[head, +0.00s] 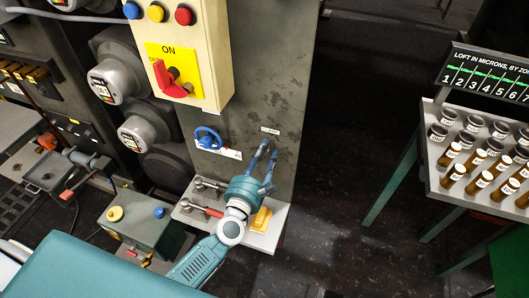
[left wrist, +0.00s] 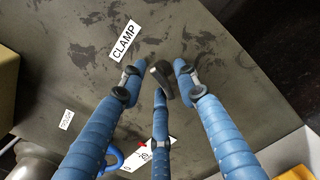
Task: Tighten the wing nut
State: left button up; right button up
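The wing nut (left wrist: 162,78) is a small dark grey piece on the grey panel (head: 262,85), close to the white CLAMP label (left wrist: 126,40). My left gripper (left wrist: 158,84) has three blue fingers spread around the nut, with gaps at the sides. The lower finger's tip overlaps the nut in this view; I cannot tell whether it touches. In the head view my left gripper (head: 268,150) reaches up to the panel just below the CLAMP label (head: 270,130), and its fingers hide the nut there. My right gripper is not in view.
A blue valve handle (head: 208,137) sits on the panel left of my gripper. Below is a ledge (head: 262,240) with levers and a yellow block (head: 261,219). A switch box (head: 190,60) with a red handle is above. A rack of jars (head: 485,165) stands right, beyond open floor.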

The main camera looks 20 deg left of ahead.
pick_arm(q)
grip_shut()
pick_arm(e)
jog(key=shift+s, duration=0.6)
pick_arm(q)
jog(key=shift+m, duration=0.3)
jog(key=m+p, duration=0.1)
jog(key=m, duration=0.2)
jog(key=shift+r+m, duration=0.1)
jog(key=shift+m, duration=0.2)
jog(key=m+p, duration=0.1)
jog(key=m, duration=0.4)
jog(key=shift+d+m+p, duration=0.1)
jog(key=shift+m+p, duration=0.2)
jog(key=shift+p, duration=0.05)
jog(key=m+p, duration=0.1)
jog(key=m, duration=0.4)
jog(key=shift+d+r, duration=0.1)
jog(key=shift+d, duration=0.05)
jog(key=shift+m+p, duration=0.7)
jog(key=shift+m, duration=1.3)
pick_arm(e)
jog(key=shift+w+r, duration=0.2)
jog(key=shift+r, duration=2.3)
